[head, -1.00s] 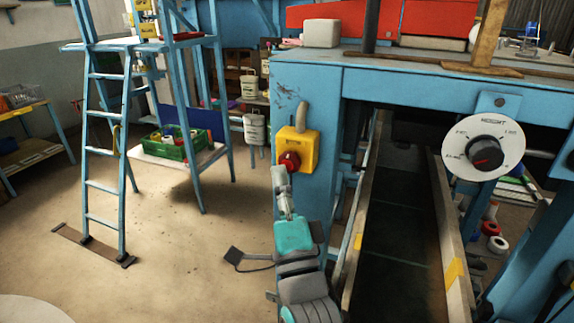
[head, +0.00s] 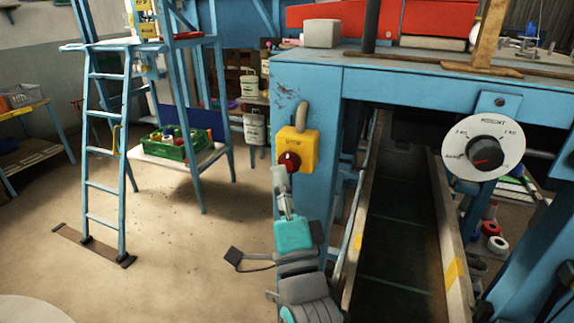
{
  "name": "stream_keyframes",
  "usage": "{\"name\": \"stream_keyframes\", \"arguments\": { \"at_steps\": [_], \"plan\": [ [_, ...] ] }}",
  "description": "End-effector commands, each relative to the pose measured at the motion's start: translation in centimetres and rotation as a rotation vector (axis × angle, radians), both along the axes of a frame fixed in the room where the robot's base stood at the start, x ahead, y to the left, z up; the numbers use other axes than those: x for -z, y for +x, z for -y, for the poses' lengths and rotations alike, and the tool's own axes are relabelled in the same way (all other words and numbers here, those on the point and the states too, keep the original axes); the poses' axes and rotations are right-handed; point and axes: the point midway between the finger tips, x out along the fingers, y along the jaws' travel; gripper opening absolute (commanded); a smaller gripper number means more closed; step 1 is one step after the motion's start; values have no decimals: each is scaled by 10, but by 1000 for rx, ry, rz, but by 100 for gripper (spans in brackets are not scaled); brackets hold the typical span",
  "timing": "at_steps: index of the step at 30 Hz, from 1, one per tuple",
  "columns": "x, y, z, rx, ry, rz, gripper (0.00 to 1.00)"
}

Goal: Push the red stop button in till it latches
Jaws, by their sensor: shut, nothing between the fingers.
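The red stop button (head: 289,160) is a round knob on a yellow box (head: 309,148), fixed to the blue machine post. My gripper (head: 280,174) is shut and empty, with its tip at the lower edge of the button. It covers the button's lower part. I cannot tell from this view whether the tip touches the button or how far in the button sits.
The blue machine frame (head: 300,88) stands around the box, with a grey conduit (head: 302,114) above it. A blue ladder (head: 105,150) stands left, with clear floor between.

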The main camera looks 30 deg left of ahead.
Motion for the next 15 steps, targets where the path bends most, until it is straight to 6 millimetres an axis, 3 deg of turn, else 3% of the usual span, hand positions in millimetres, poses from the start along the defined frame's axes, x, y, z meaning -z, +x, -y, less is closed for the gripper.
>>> {"name": "stream_keyframes", "arguments": {
  "at_steps": [15],
  "plan": [
    [0,8,-2,0,0,0,0]
  ]
}}
